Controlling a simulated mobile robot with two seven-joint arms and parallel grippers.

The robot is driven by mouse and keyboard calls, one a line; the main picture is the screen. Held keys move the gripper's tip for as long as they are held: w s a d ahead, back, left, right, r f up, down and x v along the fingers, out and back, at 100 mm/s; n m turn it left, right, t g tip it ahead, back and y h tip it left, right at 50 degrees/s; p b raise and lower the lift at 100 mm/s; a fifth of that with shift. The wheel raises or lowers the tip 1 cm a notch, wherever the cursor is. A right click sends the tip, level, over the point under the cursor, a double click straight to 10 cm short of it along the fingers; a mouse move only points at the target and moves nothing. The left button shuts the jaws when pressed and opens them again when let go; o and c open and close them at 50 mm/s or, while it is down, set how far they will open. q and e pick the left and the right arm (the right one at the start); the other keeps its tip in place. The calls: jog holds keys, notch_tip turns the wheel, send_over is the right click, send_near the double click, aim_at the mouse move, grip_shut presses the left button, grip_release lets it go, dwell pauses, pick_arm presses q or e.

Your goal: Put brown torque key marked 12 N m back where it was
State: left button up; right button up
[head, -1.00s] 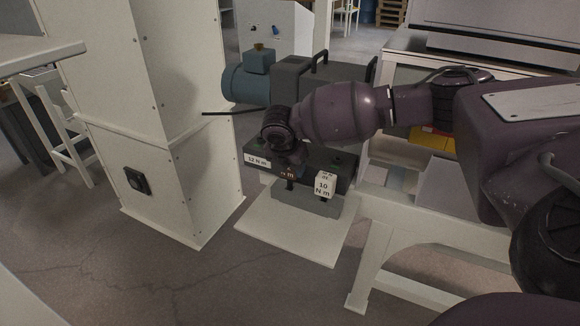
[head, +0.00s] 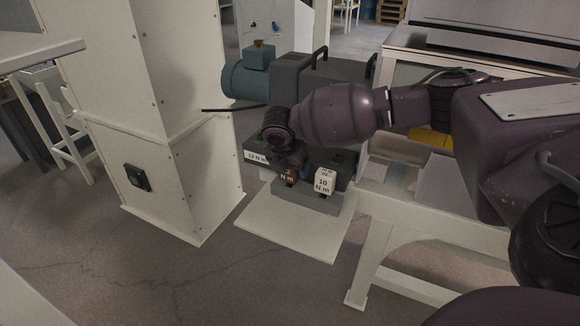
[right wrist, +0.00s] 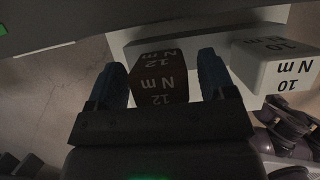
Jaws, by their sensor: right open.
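The brown torque key (head: 289,175), a block lettered N m, sits at the front of the dark rack (head: 341,176), below my right gripper (head: 291,160). In the right wrist view, the brown key (right wrist: 161,78) shows its 12 N m lettering between the two fingers of my right gripper (right wrist: 160,65). The fingers are open, with a narrow gap on each side of the key. A white label (head: 257,156) reading 12 N m is on the rack's front, left of the key. The key's upper end is hidden by my gripper. My left gripper is out of view.
A white key marked 10 N m (head: 324,181) is close to the right of the brown one. The rack stands over a pale base plate (head: 292,232). A white cabinet (head: 165,170) stands to the left, and a white bench frame (head: 372,250) to the right.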

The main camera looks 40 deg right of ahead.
jog(key=shift+r, duration=0.3)
jog(key=v, duration=0.2)
jog(key=p+v, duration=0.1)
jog(key=v, duration=0.2)
jog(key=shift+w+d, duration=0.2)
jog(key=shift+w, duration=0.05)
jog(key=p+v, duration=0.3)
jog(key=v, duration=0.4)
jog(key=s+a+f+m+t+y, duration=0.1)
jog(key=s+a+f+m+y, duration=0.25)
jog(key=s+a+f, duration=0.75)
jog(key=s+a+f+m+t+y, duration=0.15)
jog(key=s+a+f+y, duration=0.35)
jog(key=a+f, duration=0.65)
jog(key=s+f+m+t, duration=0.3)
jog(key=s+m, duration=0.4)
jog(key=s, duration=0.4)
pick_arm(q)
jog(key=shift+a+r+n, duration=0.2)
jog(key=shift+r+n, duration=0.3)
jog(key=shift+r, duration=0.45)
pick_arm(e)
jog(key=s+d+r+m+t+h, duration=0.1)
jog(key=s+d+m+h, duration=0.3)
jog(key=s+d+m, duration=0.5)
jog(key=s+t, duration=0.1)
jog(key=s, duration=0.2)
jog(key=shift+r+t, duration=0.25)
jog(key=shift+t, duration=0.1)
